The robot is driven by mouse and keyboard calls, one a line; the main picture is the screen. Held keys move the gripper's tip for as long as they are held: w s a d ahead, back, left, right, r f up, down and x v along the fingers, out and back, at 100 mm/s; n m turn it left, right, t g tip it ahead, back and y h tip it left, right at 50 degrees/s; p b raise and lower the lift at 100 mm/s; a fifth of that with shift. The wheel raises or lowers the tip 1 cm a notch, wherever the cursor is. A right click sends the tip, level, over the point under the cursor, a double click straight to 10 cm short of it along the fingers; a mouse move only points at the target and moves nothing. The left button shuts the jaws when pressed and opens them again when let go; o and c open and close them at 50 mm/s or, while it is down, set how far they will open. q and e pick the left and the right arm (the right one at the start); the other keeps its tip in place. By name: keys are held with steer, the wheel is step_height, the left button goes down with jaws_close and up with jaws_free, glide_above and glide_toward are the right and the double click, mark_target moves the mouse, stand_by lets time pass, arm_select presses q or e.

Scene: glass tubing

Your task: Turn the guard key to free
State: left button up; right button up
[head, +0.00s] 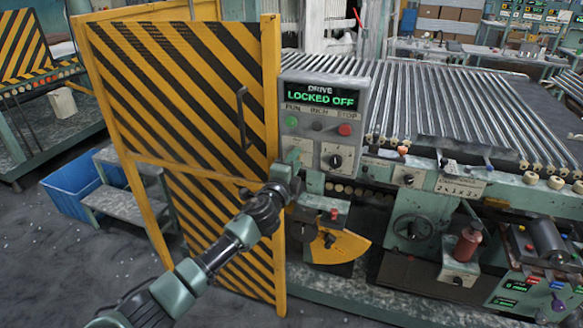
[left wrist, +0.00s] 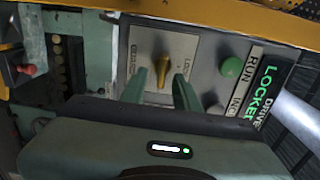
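A brass guard key (left wrist: 163,68) stands on a pale plate (left wrist: 181,48) partly lettered "GUARD" in the left wrist view. The open fingers of my left gripper (left wrist: 160,90) point at it, one to each side. I cannot tell whether they touch it. In the head view my left gripper (head: 291,168) is at the lower left of the grey control panel (head: 318,127) and hides the key. The panel's display (head: 320,97) reads "DRIVE LOCKED OFF" in green and white. My right gripper is not in view.
A green RUN button (left wrist: 232,67) is close to the key, with a black knob (head: 335,161) to its right in the head view. A yellow-black striped guard door (head: 180,90) stands left of the panel. A roller bed (head: 440,95) lies to the right.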

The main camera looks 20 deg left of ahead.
arm_select(q)
steer(key=s, duration=0.7)
steer(key=shift+a+f, duration=0.1)
steer(key=shift+a, duration=0.05)
